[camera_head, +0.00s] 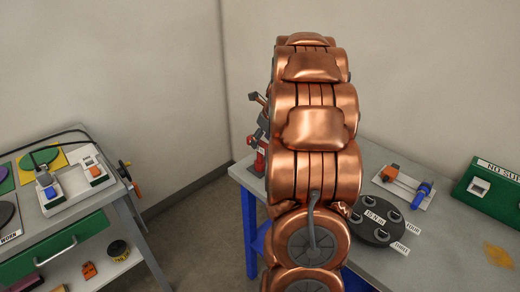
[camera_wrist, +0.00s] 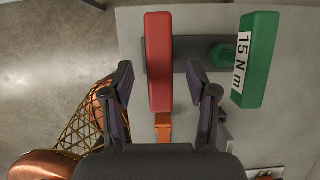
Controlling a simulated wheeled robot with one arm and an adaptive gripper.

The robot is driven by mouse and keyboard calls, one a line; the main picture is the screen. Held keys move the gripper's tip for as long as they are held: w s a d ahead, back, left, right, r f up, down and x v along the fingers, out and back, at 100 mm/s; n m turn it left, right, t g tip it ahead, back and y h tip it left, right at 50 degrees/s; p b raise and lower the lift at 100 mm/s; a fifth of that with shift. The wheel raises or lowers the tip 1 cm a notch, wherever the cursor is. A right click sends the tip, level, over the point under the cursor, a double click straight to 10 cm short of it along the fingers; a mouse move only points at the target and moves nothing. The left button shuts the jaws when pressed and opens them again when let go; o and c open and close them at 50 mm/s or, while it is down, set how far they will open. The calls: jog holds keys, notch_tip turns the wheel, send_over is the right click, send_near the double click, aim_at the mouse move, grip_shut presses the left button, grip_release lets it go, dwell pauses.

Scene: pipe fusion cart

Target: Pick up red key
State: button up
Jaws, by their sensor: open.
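In the wrist view the red key shows as a long red bar (camera_wrist: 158,60), seen from above. An orange piece (camera_wrist: 163,128) shows below its lower end. My gripper (camera_wrist: 160,75) is open, with one finger on each side of the red bar. Gaps show between the bar and both fingers, and I cannot tell how far above it they are.
A green block marked "15 N m" (camera_wrist: 257,60) stands right of the red bar, near my right finger. The grey table (camera_head: 445,232) holds a dark round disc (camera_head: 372,234), a blue-and-orange fixture (camera_head: 405,186) and a green box (camera_head: 493,190). A cart (camera_head: 70,222) stands at left.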

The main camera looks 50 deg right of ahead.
aim_at(261, 143)
jog(key=shift+x, duration=1.5)
jog(key=shift+s, duration=0.1)
jog(key=shift+f+p, duration=0.2)
jog(key=shift+p, duration=0.4)
jog(key=shift+c, duration=0.4)
grip_shut()
